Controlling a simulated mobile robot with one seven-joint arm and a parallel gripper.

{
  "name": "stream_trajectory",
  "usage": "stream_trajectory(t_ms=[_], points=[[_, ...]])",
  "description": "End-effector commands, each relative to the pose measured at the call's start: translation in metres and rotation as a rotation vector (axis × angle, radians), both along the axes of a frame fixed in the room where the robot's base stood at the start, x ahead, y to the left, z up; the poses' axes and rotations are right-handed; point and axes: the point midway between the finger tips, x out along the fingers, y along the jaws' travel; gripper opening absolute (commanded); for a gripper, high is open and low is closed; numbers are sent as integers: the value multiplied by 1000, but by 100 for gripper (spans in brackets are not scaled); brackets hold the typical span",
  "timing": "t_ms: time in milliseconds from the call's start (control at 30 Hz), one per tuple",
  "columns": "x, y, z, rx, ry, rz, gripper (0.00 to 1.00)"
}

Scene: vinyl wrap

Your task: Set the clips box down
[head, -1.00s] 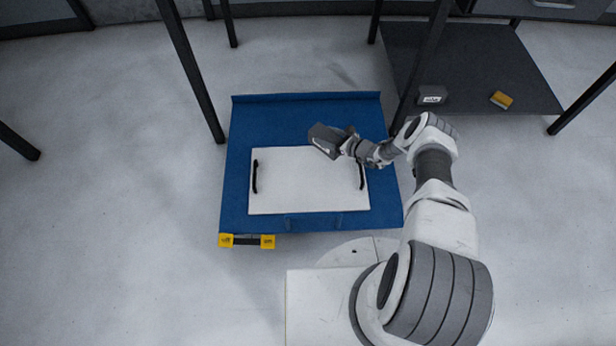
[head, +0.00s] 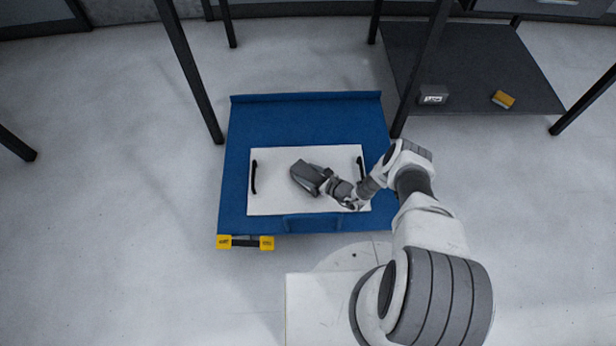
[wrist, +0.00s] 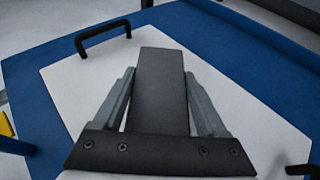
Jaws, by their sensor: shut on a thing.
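My gripper (wrist: 160,75) is shut on a dark grey box, which I take to be the clips box (wrist: 160,100). In the wrist view the box lies between the two grey fingers. In the head view the held box (head: 306,177) is over the middle of a white panel (head: 275,204), tilted to the panel's edges. The panel has black handles at its left and right and lies on a blue cart top (head: 300,118). I cannot tell whether the box touches the panel. The box's underside is hidden.
A small grey box with a white label (head: 433,94) and a yellow-orange item (head: 503,99) lie on a dark shelf (head: 470,60) at the upper right. White panel left of the box is clear.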

Motion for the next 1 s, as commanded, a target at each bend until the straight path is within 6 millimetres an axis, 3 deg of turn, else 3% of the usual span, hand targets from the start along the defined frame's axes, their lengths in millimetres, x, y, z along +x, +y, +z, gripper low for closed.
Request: stream_trajectory(t_ms=[67,267,300,433,1000], points=[[0,1,-13,0,-3,2,8],[1,0,-11,1,-3,0,8],[1,0,-12,0,-1,0,76],[1,0,-12,0,-1,0,100],[3,-6,-6,1,-1,3,100]])
